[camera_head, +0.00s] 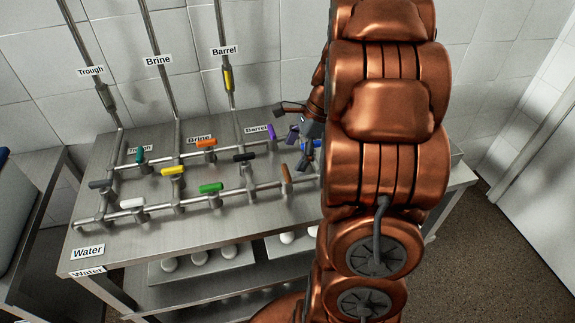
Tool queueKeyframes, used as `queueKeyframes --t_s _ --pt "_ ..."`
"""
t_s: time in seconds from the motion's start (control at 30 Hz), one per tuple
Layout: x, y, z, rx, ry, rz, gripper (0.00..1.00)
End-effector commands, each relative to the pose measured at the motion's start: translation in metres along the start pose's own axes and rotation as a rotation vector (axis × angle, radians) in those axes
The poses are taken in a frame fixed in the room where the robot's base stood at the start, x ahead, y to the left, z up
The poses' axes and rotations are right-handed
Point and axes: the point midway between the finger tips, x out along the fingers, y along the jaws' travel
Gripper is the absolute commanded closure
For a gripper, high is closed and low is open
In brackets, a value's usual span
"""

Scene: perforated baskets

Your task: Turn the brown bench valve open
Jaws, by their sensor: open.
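The brown bench valve (286,174) has a brown lever handle on the front pipe of the metal bench. It stands near the right end of what I can see of that pipe, and its lever points crosswise to the pipe. My gripper (299,124) is open, partly hidden behind my copper arm. It is above and behind the brown lever in the picture, apart from it, near purple and blue handles. I cannot tell whether it touches any of these. My arm hides the pipework to the right of the brown valve.
Close by are a black handle (245,157), a green handle (211,188) and a purple handle (270,132). Yellow (173,170), orange (206,143) and white (132,203) handles are further left. Vertical pipes rise along the tiled wall. The bench (190,232) is bare at its front.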

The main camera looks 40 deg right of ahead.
Motion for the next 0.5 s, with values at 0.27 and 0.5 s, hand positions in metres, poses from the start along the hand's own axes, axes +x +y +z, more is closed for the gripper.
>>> queueKeyframes --t_s 0.27,0.5 --pt "0.036 0.001 0.001 -0.003 0.0 0.004 0.08" --pt "0.052 0.0 0.001 -0.002 0.002 -0.001 0.08"
